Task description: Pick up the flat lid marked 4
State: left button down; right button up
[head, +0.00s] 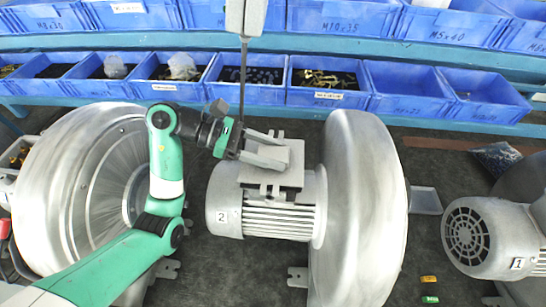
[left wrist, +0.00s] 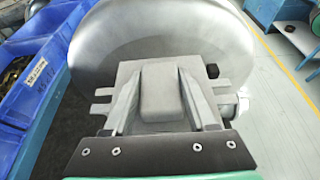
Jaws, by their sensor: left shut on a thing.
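A flat grey lid (head: 273,179) with a raised block in its middle is at the top of the motor marked 2 (head: 223,217). I see no 4 on it from here. My left gripper (head: 286,155) is shut on the lid's raised block. In the left wrist view the two fingers of the gripper (left wrist: 160,95) flank the block, and the lid (left wrist: 129,74) spreads out beneath them. I cannot tell whether the lid touches the motor or is just clear of it. My right gripper is not in view.
Large silver blower housings stand to the left (head: 85,195) and right (head: 358,220) of the motor. Another motor marked 1 (head: 480,238) is at the far right. Blue bins (head: 330,97) line the back. A dark rod hangs close behind the gripper. The dark floor between the blowers is mostly clear.

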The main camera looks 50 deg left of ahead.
pick_arm(q)
jog(key=s+r, duration=0.1)
jog(key=r, duration=0.1)
jog(key=s+d+r, duration=0.1)
jog(key=r, duration=0.1)
jog(key=s+r, duration=0.2)
jog(key=shift+s+d+r, duration=0.1)
jog(key=shift+d+r, duration=0.2)
jog(key=s+d+r, duration=0.3)
jog(key=s+r, duration=0.1)
jog(key=s, duration=0.4)
jog(key=shift+s+d+r+p, duration=0.15)
jog(key=shift+s+d+p, duration=0.1)
jog(key=shift+s+p, duration=0.15)
